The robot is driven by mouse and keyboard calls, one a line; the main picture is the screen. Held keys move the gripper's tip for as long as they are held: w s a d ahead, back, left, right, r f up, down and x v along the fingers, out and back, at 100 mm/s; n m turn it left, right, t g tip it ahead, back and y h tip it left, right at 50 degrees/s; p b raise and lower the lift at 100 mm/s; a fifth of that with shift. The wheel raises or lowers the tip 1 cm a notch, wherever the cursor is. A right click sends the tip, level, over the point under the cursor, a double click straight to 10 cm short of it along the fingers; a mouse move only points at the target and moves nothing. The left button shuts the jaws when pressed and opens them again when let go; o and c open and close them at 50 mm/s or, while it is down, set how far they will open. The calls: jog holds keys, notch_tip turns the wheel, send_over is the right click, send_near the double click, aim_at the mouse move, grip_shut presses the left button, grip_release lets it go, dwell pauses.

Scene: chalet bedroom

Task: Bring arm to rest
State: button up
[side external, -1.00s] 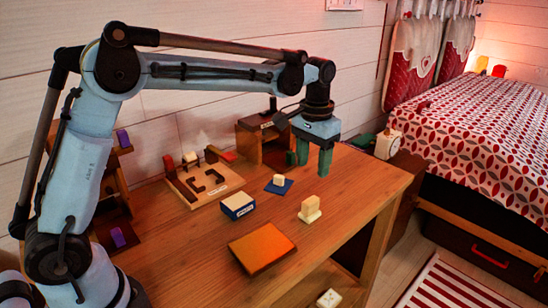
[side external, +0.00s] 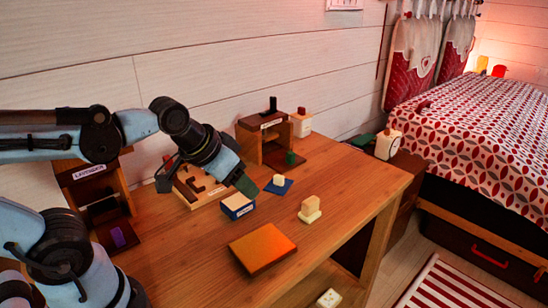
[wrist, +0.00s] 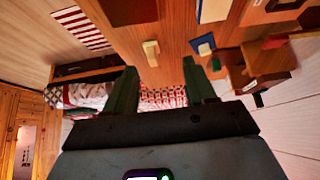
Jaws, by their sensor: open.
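My arm is folded back to the left in the side view. My gripper (side external: 246,185) is tilted down and right above the desk, near the white-and-blue box, with nothing seen in its jaws. One green finger shows clearly there; the other is hard to make out. In the wrist view both green fingers of my gripper (wrist: 161,85) stand wide apart with an empty gap. The wrist view looks out across the desk toward the bed.
The wooden desk (side external: 345,195) holds a white-and-blue box (side external: 238,206), an orange-brown slab (side external: 262,248), a cream block (side external: 310,210), a blue pad (side external: 278,186), a wooden tray (side external: 205,190) and brown shelves (side external: 264,140). The desk's right front is mostly clear. The bed (side external: 470,130) stands right.

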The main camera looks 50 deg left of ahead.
jog(key=shift+s+a+f+t, duration=0.1)
jog(key=shift+s+f+t, duration=0.2)
jog(key=shift+s+f, duration=0.2)
